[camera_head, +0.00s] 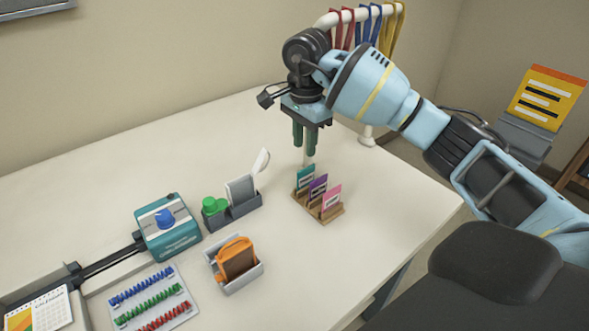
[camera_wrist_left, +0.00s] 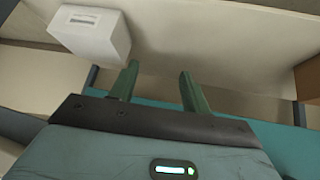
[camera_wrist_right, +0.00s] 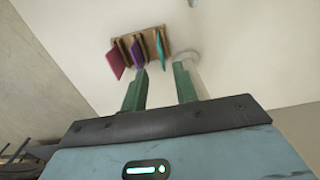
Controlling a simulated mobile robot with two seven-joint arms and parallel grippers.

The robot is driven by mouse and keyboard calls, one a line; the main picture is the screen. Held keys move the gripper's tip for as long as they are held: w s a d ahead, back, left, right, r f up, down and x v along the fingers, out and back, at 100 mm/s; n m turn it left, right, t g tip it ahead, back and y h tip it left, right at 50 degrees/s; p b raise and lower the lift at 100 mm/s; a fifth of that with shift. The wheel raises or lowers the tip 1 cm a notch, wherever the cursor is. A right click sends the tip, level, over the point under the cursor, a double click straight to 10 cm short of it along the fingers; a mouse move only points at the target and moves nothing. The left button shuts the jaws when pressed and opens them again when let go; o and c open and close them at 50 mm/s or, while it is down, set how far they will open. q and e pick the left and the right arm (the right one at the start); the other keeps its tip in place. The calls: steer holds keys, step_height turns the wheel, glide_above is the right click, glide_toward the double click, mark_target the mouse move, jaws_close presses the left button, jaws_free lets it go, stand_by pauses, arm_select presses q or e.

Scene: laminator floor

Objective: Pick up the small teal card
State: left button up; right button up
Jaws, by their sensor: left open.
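The small teal card (camera_head: 305,176) stands upright at the back end of a wooden holder (camera_head: 327,213), beside a purple card (camera_head: 318,187) and a pink card (camera_head: 332,196). My right gripper (camera_head: 304,145) is open and empty, pointing down above and behind the holder. In the right wrist view the teal card (camera_wrist_right: 160,46) shows just beyond the gap between the fingertips (camera_wrist_right: 160,72), not touching them as far as I can tell. My left gripper (camera_wrist_left: 158,73) is open and empty; it is outside the head view, and no cards show in its wrist view.
A rack with coloured lanyards (camera_head: 375,25) stands close behind my right gripper. Left of the holder are a grey caddy (camera_head: 243,207), a tray with an orange item (camera_head: 238,262) and a teal machine (camera_head: 168,230). The table (camera_head: 385,215) right of the holder is clear.

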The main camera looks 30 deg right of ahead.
mark_target(305, 176)
steer(key=shift+d+f, duration=0.2)
steer(key=shift+f, duration=1.75)
steer(key=shift+d+f, duration=0.15)
steer(key=shift+f, duration=1.8)
jaws_close()
